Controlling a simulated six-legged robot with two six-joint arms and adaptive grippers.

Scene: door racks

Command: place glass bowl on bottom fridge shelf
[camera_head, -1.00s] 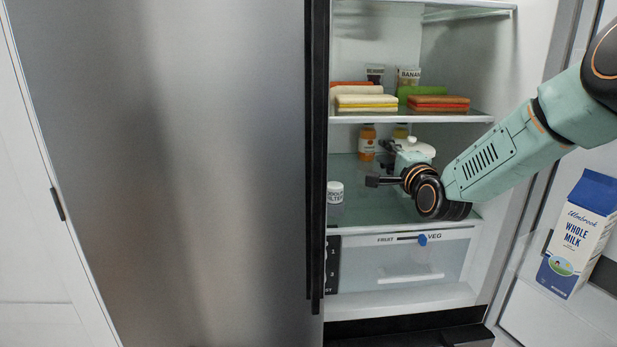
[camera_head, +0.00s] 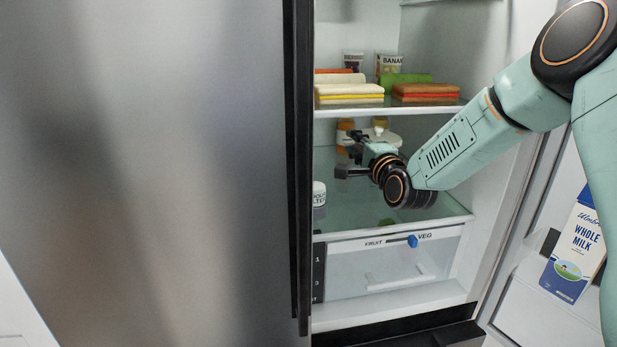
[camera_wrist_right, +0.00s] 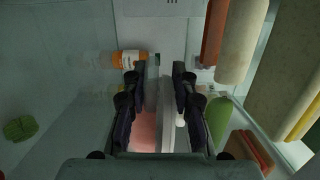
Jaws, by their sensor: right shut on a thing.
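My right gripper (camera_head: 352,158) reaches into the open fridge, in the space between the upper shelf (camera_head: 450,107) and the bottom glass shelf (camera_head: 350,212). In the right wrist view its two dark fingers (camera_wrist_right: 160,85) are shut on a pale, see-through wall that I take for the glass bowl (camera_wrist_right: 166,110). A pink area shows beside this wall. In the head view a rounded pale shape (camera_head: 382,135) shows just behind the gripper, mostly hidden by it. I cannot tell whether the bowl touches the shelf. My left gripper is not in view.
An orange bottle (camera_head: 345,128) stands at the back and a white jar (camera_head: 319,193) at the front left of the bottom shelf. The drawer (camera_head: 390,268) is below. Milk (camera_head: 575,250) stands in the door at right.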

